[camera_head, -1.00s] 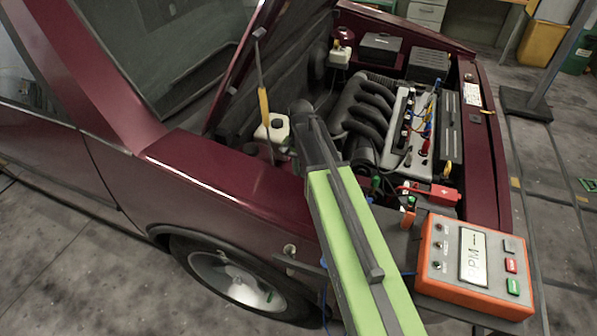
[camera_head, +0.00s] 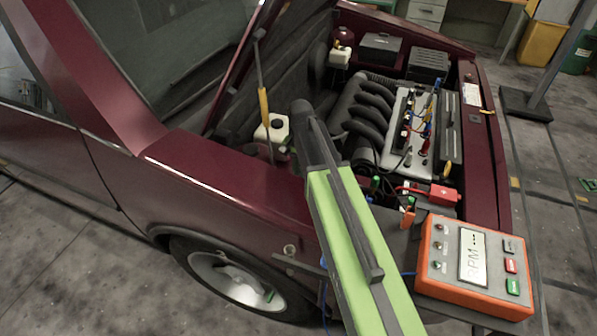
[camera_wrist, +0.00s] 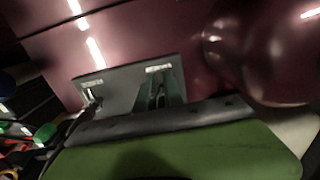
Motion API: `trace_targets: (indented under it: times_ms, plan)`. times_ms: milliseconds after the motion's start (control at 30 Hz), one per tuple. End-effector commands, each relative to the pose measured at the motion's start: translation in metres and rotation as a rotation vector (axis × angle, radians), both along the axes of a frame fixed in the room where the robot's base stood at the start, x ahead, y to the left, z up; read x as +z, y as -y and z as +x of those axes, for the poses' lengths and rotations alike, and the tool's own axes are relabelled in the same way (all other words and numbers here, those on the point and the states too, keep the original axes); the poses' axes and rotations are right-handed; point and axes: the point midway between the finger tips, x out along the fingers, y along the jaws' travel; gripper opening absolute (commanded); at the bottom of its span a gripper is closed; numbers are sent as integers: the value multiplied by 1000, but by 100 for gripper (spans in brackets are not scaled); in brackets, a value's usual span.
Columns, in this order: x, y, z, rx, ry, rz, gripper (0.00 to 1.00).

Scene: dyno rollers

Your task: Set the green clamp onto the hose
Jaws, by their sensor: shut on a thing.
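In the wrist view my gripper (camera_wrist: 160,92) shows as narrow dark jaws in front of a grey plate. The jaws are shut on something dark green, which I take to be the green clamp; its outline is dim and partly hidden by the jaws. In the head view my gripper and what it holds are hidden behind my own green arm link and its dark end. That end reaches over the near fender of the open engine bay. Several black hoses (camera_head: 366,118) curve beside the engine; I cannot tell which is the task's hose.
The grey plate (camera_wrist: 120,92) bears two white labels. An orange RPM meter (camera_head: 434,270) stands at the right. A red connector (camera_head: 444,195) and coloured cables lie near the engine. A white-capped reservoir (camera_head: 275,130) and the raised hood's prop stand left of my arm.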

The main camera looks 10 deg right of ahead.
Motion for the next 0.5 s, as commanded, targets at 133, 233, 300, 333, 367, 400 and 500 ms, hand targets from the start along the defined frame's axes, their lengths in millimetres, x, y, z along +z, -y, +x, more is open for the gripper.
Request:
trace_targets:
  times_ms: [133,233,300,333,367,400,500]
  plan:
    - [22,-2,1,2,3,4,0]
    - [32,-2,1,2,3,4,0]
    - [32,-2,1,2,3,4,0]
    - [30,-2,1,2,3,4,0]
    - [29,-2,1,2,3,5,0]
    - [29,-2,1,2,3,5,0]
    - [29,-2,1,2,3,5,0]
